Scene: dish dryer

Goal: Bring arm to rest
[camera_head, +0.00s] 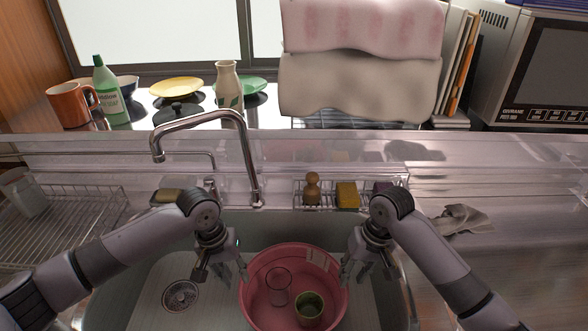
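My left gripper (222,270) hangs over the sink at the left rim of the pink basin, fingers pointing down. My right gripper (356,272) hangs at the basin's right rim, also pointing down. Both grippers have their fingers spread, and I see nothing held between them. The pink basin (262,262) sits in the sink. Inside it are a clear glass (278,285) and a greenish cup (309,308).
A chrome faucet (247,150) rises behind the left gripper. A wire shelf with a brush (312,188) and yellow sponge (347,195) lines the sink's back. A wire rack (70,215) stands left; a grey cloth (462,218) lies right.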

